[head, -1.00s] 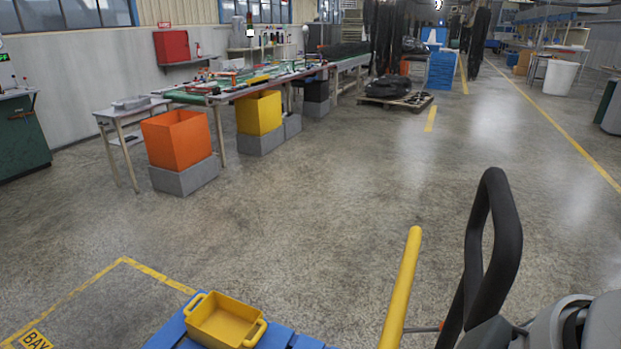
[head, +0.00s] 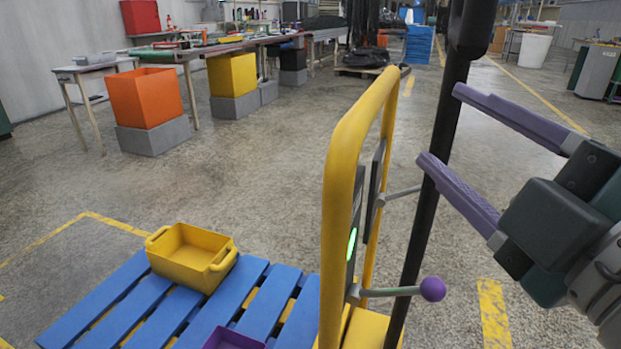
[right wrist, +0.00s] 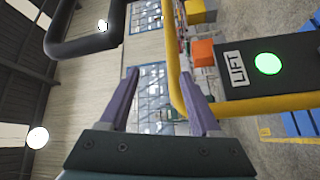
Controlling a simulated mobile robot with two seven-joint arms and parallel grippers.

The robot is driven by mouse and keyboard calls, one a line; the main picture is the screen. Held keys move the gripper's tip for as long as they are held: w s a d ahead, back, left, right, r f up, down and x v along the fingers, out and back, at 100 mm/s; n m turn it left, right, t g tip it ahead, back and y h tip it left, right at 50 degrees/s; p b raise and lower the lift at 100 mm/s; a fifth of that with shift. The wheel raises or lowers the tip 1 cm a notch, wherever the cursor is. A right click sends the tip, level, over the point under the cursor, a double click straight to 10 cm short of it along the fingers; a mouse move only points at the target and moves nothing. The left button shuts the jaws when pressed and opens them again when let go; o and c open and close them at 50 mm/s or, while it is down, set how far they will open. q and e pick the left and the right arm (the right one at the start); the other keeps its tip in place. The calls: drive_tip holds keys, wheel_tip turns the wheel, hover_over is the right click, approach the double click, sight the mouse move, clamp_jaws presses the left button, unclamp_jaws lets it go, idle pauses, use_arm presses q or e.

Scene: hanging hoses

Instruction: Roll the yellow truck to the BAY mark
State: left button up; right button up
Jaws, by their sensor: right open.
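The yellow truck (head: 343,180) stands at centre right in the head view, with a tall yellow frame and a black handle bar (head: 422,220). The right wrist view shows its yellow bar (right wrist: 174,60), black handle loop (right wrist: 90,45) and a LIFT panel with a green light (right wrist: 268,64). My right gripper (head: 438,125) is open, its purple fingertips overlapping the black bar in the head view. The wrist view shows nothing clasped between the fingers. The BAY mark's yellow outline (head: 118,223) shows on the floor at left; its lettering is out of view. My left gripper is not in view.
A blue pallet (head: 180,312) at the truck's foot carries a yellow tray (head: 190,258) and a purple tray (head: 232,340). A purple-knobbed lever (head: 432,289) sticks out from the truck. Orange (head: 150,98) and yellow (head: 232,75) bins stand by the workbench. The middle floor is clear.

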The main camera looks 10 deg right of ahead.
sight(365, 125)
drive_tip(key=w+a+n+y, duration=0.1)
drive_tip(key=w, duration=0.1)
drive_tip(key=w+a+f+n+y, duration=0.1)
drive_tip(key=w+a, duration=0.1)
drive_tip(key=w, duration=0.1)
drive_tip(key=w+a+n+p, duration=0.1)
drive_tip(key=w, duration=0.2)
drive_tip(key=shift+w+a+f+n+y, duration=0.15)
drive_tip(key=shift+a+n+y, duration=0.15)
drive_tip(key=shift+y, duration=0.1)
drive_tip(key=shift+w, duration=0.55)
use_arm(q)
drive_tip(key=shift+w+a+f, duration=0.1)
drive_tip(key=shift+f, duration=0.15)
use_arm(e)
drive_tip(key=c, duration=0.8)
clamp_jaws()
